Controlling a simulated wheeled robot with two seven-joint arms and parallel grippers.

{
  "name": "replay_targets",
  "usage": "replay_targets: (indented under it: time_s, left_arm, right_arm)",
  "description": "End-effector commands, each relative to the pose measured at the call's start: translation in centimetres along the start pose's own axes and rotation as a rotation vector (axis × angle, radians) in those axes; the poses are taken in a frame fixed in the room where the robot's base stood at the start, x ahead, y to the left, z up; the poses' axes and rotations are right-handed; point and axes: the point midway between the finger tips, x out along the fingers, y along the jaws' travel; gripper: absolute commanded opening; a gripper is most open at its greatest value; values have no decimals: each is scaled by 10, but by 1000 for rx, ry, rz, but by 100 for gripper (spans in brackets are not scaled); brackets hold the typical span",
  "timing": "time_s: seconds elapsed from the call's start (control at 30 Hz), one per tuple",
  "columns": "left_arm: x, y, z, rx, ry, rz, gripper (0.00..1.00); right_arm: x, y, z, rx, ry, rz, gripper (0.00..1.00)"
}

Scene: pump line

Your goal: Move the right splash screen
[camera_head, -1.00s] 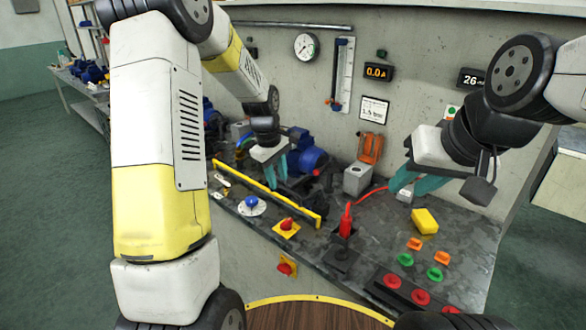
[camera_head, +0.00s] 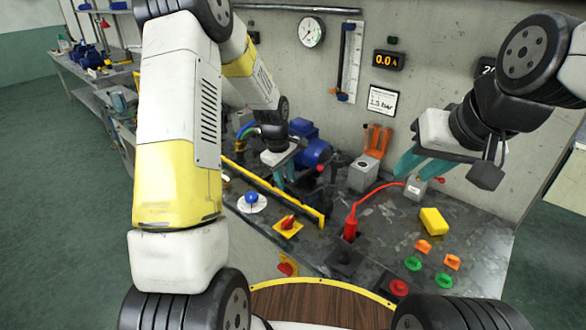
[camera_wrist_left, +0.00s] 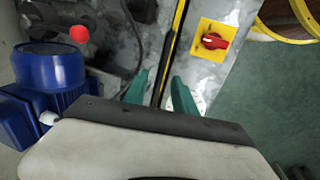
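A long yellow rail with dark markings (camera_head: 300,207) runs along the front of the workbench. It may belong to the splash screen, but I cannot make out a clear panel or tell a left from a right one. My left gripper (camera_head: 284,178) is over the bench behind this rail, its fingers pointing down. In the left wrist view my left gripper (camera_wrist_left: 159,92) has its teal fingers apart, with the dark-and-yellow rail (camera_wrist_left: 174,45) running between and beyond them; contact is not visible. My right gripper (camera_head: 410,165) is open and empty, above the bench by a small grey box.
A blue pump motor (camera_head: 312,148) is beside my left gripper; it is also in the left wrist view (camera_wrist_left: 50,70). A red-yellow switch (camera_head: 288,226) and blue knob (camera_head: 252,198) sit in front of the rail.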

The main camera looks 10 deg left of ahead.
Motion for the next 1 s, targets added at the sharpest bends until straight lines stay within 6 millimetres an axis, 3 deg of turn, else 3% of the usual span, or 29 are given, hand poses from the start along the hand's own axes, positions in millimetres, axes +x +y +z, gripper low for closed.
replay_targets:
  time_s: [0.37,0.5,0.53,1.0]
  left_arm:
    - [7,0,0,0,0,2,31]
    - [7,0,0,0,0,2,3]
    - [7,0,0,0,0,2,0]
    - [7,1,0,0,0,2,0]
  right_arm:
    - [0,0,0,0,0,0,32]
    - [0,0,0,0,0,0,32]
    - [0,0,0,0,0,0,32]
    - [0,0,0,0,0,0,32]
